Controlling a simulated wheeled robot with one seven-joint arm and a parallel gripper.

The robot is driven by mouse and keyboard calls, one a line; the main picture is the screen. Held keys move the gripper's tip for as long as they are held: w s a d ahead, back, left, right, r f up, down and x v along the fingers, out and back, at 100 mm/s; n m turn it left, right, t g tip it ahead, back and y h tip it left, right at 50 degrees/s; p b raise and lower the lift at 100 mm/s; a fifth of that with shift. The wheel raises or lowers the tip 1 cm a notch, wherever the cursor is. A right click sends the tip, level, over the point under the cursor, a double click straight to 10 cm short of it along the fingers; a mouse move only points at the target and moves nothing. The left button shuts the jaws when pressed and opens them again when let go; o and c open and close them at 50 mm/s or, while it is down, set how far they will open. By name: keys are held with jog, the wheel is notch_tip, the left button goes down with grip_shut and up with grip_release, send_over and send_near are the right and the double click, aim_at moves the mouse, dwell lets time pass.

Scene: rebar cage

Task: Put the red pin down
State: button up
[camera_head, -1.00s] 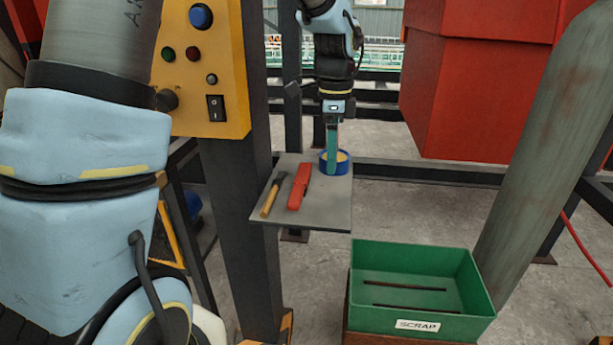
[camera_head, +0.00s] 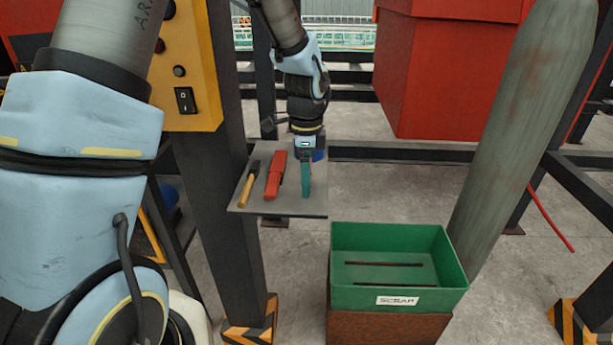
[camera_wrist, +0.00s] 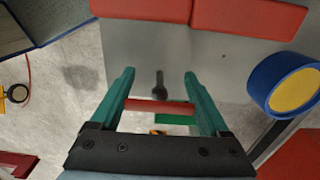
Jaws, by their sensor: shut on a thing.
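My gripper (camera_head: 305,192) hangs fingers down over the front right part of the grey shelf (camera_head: 270,210), close in front of the blue roll. In the wrist view, a short red bar, which I take as the red pin (camera_wrist: 158,106), spans between the two teal fingers of my gripper (camera_wrist: 158,82), and they are shut on it. A dark rod (camera_wrist: 160,85) with a rounded end shows just beyond the bar; I cannot tell whether it is part of the pin.
The blue roll with a yellow middle (camera_wrist: 285,85) sits at the back right. A green scrap bin (camera_head: 395,290) stands below. A dark post (camera_head: 215,200) rises left of the shelf.

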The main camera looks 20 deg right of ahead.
jog(key=o, duration=1.3)
jog(key=shift+f, duration=0.1)
notch_tip(320, 180, up, 12)
jog(key=shift+r+b, duration=0.15)
jog(key=shift+b, duration=0.6)
